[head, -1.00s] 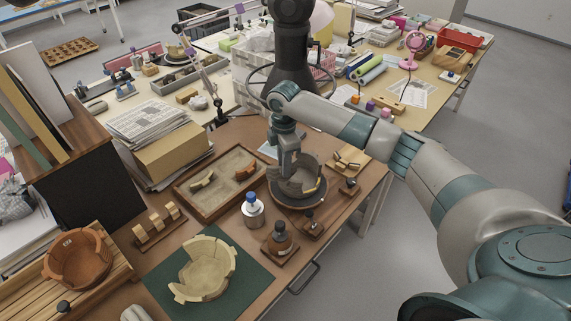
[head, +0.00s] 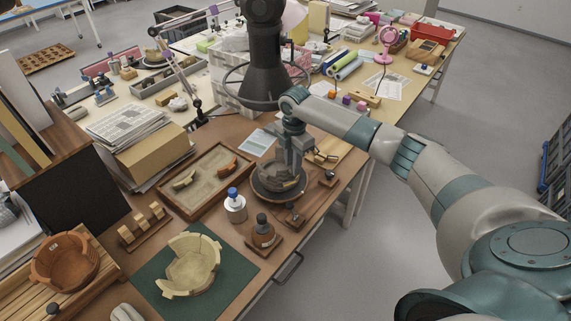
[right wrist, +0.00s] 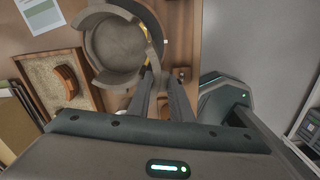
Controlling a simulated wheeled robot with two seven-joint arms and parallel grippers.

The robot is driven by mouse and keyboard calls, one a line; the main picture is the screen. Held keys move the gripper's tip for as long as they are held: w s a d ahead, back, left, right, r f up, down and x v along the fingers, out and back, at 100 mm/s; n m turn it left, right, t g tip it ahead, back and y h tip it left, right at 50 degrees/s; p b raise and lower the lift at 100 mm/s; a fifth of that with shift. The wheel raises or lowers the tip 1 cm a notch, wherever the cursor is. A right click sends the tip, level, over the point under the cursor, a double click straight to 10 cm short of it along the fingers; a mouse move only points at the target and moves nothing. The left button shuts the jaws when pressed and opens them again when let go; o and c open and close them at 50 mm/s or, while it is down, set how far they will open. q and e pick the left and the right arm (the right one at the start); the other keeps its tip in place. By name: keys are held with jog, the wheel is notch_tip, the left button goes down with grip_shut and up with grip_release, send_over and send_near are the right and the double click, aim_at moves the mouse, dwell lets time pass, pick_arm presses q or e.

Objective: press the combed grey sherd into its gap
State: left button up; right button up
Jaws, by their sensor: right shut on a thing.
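A grey bowl (head: 270,183) sits on a round dark stand at the table's right side. It also shows in the right wrist view (right wrist: 118,46), with a curved wall around its floor. My right gripper (head: 289,160) points down at the bowl's back rim, its fingers shut on a piece I take for the grey sherd. In the right wrist view the fingers (right wrist: 157,82) reach the bowl's lower right rim. My left gripper is not in view.
A tray (head: 207,205) left of the bowl holds an orange sherd (head: 227,168) and a beige sherd (head: 184,180). A blue-capped jar (head: 235,208) and a brown bottle (head: 263,237) stand in front. A cream bowl (head: 190,267) sits on a green mat (head: 232,273).

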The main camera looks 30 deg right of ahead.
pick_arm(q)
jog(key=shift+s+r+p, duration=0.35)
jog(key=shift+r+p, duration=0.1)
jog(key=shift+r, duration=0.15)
pick_arm(e)
jog(key=d+n, duration=0.1)
jog(key=s+d+f, duration=0.1)
jog(key=d, duration=0.1)
jog(key=d+f+n, duration=0.1)
jog(key=d, duration=0.1)
jog(key=shift+s+d+n, duration=0.15)
jog(key=shift+s+n, duration=0.15)
jog(key=shift+s, duration=0.05)
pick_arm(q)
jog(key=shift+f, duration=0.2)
pick_arm(e)
jog(key=shift+w+f, duration=0.1)
jog(key=shift+f, duration=0.1)
